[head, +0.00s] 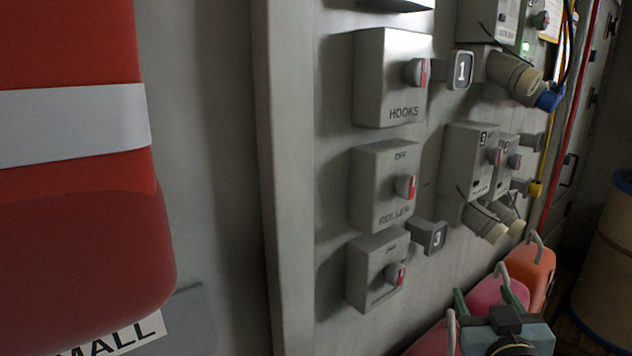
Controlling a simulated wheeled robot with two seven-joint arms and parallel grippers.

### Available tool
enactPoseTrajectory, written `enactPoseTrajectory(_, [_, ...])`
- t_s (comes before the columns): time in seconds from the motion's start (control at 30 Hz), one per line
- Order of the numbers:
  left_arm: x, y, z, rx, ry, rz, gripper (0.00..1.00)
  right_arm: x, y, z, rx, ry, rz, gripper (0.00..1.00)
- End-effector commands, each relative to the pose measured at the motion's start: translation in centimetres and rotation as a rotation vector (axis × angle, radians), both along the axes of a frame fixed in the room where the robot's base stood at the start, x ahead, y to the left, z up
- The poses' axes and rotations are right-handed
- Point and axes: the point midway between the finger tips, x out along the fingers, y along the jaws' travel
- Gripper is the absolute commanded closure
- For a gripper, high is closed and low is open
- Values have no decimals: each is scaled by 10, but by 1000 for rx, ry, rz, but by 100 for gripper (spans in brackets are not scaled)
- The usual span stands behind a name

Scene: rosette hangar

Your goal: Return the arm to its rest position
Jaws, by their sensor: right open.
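My right gripper (490,298) is at the bottom right of the head view, at the end of my right arm. Its two greenish fingers stand apart, and I see nothing held between them. It is in front of a pink rounded object (484,294) with a pale hook; I cannot tell whether they touch. My left gripper is not in view.
Grey switch boxes marked HOOKS (385,85) and ROLLER (378,190) jut from the wall. An orange object (535,268) with a hook is at the lower right, near a brown drum (608,265). A large red shape (70,230) fills the left.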

Motion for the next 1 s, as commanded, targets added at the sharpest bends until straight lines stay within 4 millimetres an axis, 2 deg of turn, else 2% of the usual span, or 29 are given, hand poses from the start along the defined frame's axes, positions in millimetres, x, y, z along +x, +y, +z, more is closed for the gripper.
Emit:
enactPoseTrajectory(0.03, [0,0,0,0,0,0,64,-18,1,-39,24,136,-10,41])
enactPoseTrajectory(0.1, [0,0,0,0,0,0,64,-45,3,-85,47,319,-13,41])
enactPoseTrajectory(0.23, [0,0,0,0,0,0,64,-103,13,-153,76,625,8,41])
enactPoseTrajectory(0.3, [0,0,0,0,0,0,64,-133,19,-178,86,761,29,41])
enactPoseTrajectory(0.4, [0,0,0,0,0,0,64,-174,28,-204,98,926,67,41])
enactPoseTrajectory(0.63, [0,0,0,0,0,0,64,-262,50,-239,128,1246,174,41])
enactPoseTrajectory(0.87, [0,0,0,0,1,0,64,-246,51,-302,123,1268,172,41])
enactPoseTrajectory(1.0, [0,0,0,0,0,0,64,-244,52,-350,123,1289,173,41])
